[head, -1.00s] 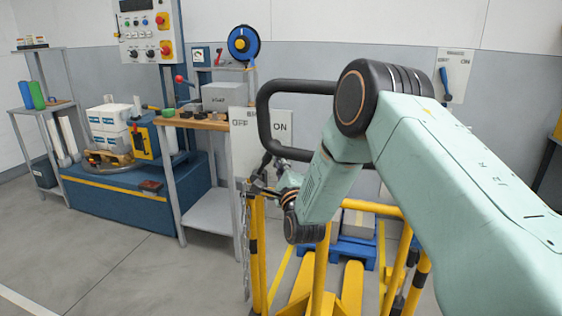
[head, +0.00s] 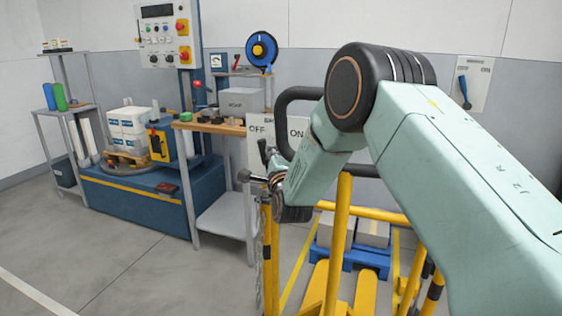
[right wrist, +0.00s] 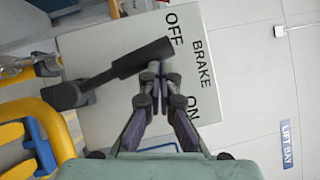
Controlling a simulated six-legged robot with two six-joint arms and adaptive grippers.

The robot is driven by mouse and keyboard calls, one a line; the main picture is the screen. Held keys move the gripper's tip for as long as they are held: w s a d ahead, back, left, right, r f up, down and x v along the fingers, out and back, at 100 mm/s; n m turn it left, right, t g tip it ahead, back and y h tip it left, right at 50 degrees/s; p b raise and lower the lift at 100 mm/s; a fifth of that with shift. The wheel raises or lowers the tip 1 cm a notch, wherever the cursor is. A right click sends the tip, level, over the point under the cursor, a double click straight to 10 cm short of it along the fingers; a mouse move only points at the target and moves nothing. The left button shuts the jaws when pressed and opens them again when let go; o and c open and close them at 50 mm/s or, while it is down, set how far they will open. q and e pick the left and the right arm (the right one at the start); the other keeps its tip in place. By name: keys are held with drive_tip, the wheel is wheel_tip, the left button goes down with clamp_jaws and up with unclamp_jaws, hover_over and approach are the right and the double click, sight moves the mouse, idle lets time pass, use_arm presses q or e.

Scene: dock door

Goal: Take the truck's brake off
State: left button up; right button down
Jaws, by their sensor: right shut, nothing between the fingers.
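The brake plate is white with OFF, BRAKE and ON on it; it shows in the head view (head: 283,122) and the right wrist view (right wrist: 105,122). The dark brake lever (right wrist: 122,68) slants across the plate, its thick grip end beside OFF. In the head view the lever (head: 263,150) is small and partly hidden by my arm. My right gripper (right wrist: 155,70) is shut and empty, its fingertips close against the ON side of the grip; I cannot tell whether they touch. The truck (head: 340,240) has yellow posts and a black handle loop. My left gripper is not in view.
A bench (head: 215,127) with a grey box stands left of the truck. A blue pallet (head: 350,256) with grey boxes lies beyond the yellow bars. A wall panel with a blue lever (head: 463,90) is at right. Floor at front left is clear. A chain hangs beside the posts.

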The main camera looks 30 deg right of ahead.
drive_tip(key=shift+w+a+f+b, duration=0.1)
drive_tip(key=shift+w+a+b, duration=0.7)
drive_tip(key=shift+w+a, duration=0.45)
drive_tip(key=shift+w, duration=0.1)
